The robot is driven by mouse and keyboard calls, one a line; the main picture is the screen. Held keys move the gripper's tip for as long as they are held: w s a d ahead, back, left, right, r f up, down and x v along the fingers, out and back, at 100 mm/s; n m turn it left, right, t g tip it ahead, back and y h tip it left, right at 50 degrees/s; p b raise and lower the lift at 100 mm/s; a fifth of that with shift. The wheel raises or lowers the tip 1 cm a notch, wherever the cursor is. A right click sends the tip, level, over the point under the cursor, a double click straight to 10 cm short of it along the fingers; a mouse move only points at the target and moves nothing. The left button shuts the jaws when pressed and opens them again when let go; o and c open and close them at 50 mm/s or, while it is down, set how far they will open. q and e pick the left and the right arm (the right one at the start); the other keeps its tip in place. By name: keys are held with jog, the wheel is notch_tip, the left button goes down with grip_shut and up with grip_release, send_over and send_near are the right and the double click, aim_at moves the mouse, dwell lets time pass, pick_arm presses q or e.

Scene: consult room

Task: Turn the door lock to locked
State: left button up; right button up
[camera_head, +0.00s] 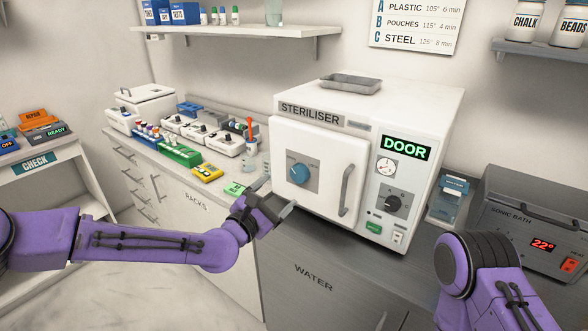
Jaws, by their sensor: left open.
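The white steriliser (365,150) stands on the grey counter, and its front door (318,160) looks closed. A round blue knob (299,173), the likely door lock, sits on a grey plate on the door, with a pale pointer line tilted to the upper left. A vertical grey handle (346,190) is at the door's right side. A lit panel (405,148) reads DOOR in green. My left gripper (277,194) is open and empty, below and left of the blue knob and apart from it. My right arm shows at the lower right, but its gripper is not visible.
The steriliser's right panel has a gauge (385,167), a black dial (394,203) and a green button (373,227). A grey tray (349,84) lies on top. The sonic bath (533,228) stands at right. Racks and small boxes crowd the counter left of the steriliser.

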aim_at(298, 175)
pick_arm(q)
jog(key=p+x, duration=0.3)
jog(key=x, duration=0.5)
jog(key=shift+w+d+f, duration=0.15)
jog(key=shift+w+d, duration=0.05)
jog(key=shift+d, duration=0.05)
jog(key=shift+w+d+f, duration=0.1)
jog(key=shift+w+d, duration=0.1)
jog(key=shift+w, duration=0.2)
jog(key=c, duration=1.1)
